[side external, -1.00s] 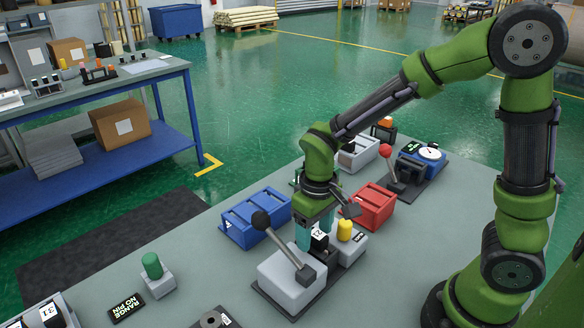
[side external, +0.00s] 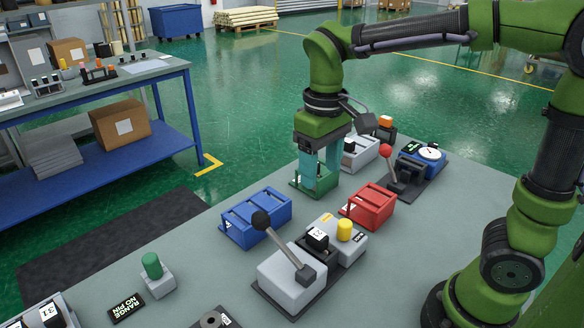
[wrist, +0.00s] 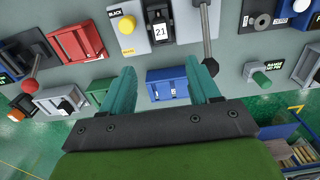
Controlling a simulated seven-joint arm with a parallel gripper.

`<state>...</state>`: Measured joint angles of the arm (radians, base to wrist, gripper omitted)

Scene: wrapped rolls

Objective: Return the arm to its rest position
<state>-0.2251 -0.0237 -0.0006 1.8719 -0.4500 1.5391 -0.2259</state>
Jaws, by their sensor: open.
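My gripper (side external: 321,172) is open and empty, with its teal fingers pointing down in the air above the grey table (side external: 195,270). In the side view it overlaps the small green bin (side external: 298,186). In the wrist view, both fingertips of my gripper (wrist: 165,80) show well apart with nothing between them. The black block marked 21 (wrist: 159,28) sits in the grey lever fixture beyond the fingers; it also shows in the side view (side external: 318,238). The fixture's black-knobbed lever (side external: 283,246) is tilted.
A blue bin (side external: 257,217), a red bin (side external: 369,205) and a yellow knob (side external: 344,229) stand near the fixture. A red-knobbed lever (side external: 388,165) and a dial scale (side external: 430,154) stand further back. A green knob (side external: 152,266) stands at the left. Open air surrounds my raised arm.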

